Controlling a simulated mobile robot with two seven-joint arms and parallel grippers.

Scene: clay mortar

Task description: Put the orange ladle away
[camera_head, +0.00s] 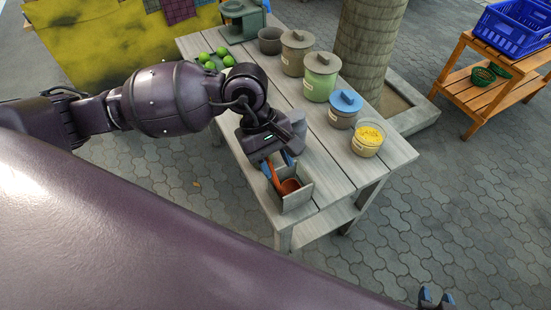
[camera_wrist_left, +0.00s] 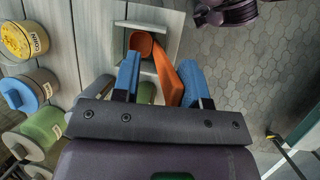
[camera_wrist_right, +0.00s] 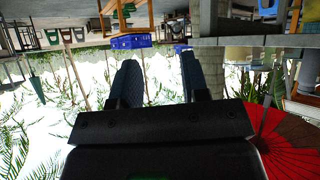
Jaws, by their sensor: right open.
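The orange ladle (camera_head: 289,186) is in a small grey open box (camera_head: 300,200) at the front end of the wooden table. Its bowl is low in the box and its handle slants up toward my left gripper (camera_head: 279,164). In the left wrist view the ladle (camera_wrist_left: 142,43) shows its bowl and handle. The blue fingers of my left gripper (camera_wrist_left: 162,88) are apart there, with the handle in the gap, nearer the right finger. Whether it touches that finger is unclear. My right gripper (camera_head: 435,297) is at the bottom right, away from the table; its fingers are apart and empty.
Along the table stand a jar of yellow grains (camera_head: 367,140), a blue-lidded jar (camera_head: 345,108), a green jar (camera_head: 320,77), a beige jar (camera_head: 296,55) and a dark pot (camera_head: 270,40). Several green fruits (camera_head: 217,60) lie at the left. A wooden shelf (camera_head: 492,85) stands at right.

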